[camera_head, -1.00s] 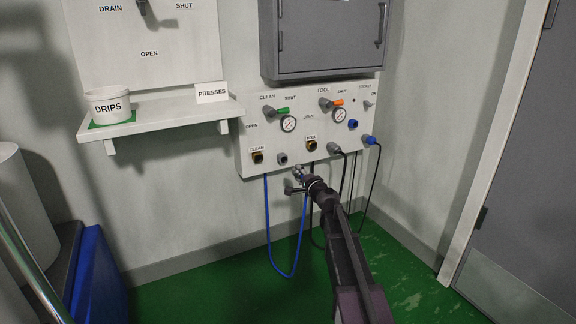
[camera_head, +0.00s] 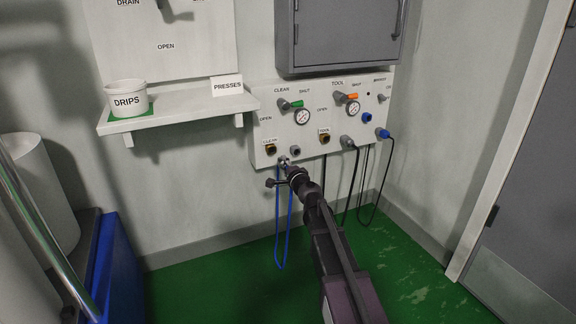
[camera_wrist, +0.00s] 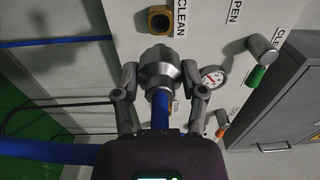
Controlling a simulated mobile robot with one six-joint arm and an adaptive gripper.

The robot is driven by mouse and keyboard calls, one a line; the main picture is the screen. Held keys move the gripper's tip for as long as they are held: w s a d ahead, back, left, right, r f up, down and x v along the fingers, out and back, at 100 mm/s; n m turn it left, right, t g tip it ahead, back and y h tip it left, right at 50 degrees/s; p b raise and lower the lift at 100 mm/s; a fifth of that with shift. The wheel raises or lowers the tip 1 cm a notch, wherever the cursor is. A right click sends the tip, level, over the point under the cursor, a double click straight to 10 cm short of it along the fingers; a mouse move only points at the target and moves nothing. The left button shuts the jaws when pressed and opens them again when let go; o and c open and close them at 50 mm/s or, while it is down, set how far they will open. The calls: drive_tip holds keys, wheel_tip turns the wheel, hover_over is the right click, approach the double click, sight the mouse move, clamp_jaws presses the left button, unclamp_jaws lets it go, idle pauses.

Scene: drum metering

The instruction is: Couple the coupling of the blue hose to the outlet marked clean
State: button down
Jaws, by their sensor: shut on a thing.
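My gripper (camera_wrist: 160,85) is shut on the silver coupling (camera_wrist: 158,68) of the blue hose, with a finger on each side. The blue hose (camera_wrist: 161,108) runs back from the coupling, and in the head view it hangs in a loop (camera_head: 278,235) below the panel. The outlet marked clean (camera_head: 270,149) is a dark, square-framed port at the panel's lower left. In the wrist view this outlet (camera_wrist: 160,20) lies just beyond the coupling, apart from it in the picture. In the head view my gripper (camera_head: 284,163) is slightly right of and below the outlet.
A grey stub (camera_head: 295,151) and the tool outlet (camera_head: 324,137) sit to the right on the panel (camera_head: 262,133). Dark hoses (camera_head: 372,195) hang further right. A shelf (camera_head: 180,108) with a drips tub (camera_head: 126,99) is at left. A grey cabinet (camera_head: 340,35) is above.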

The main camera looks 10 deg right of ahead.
sight(275, 153)
drive_tip(key=shift+w, duration=0.1)
drive_tip(key=shift+x, duration=2.8)
drive_tip(key=shift+x, duration=1.7)
idle(0.7)
drive_tip(key=shift+c, duration=0.4)
unclamp_jaws()
drive_tip(key=v, duration=1.2)
idle(0.7)
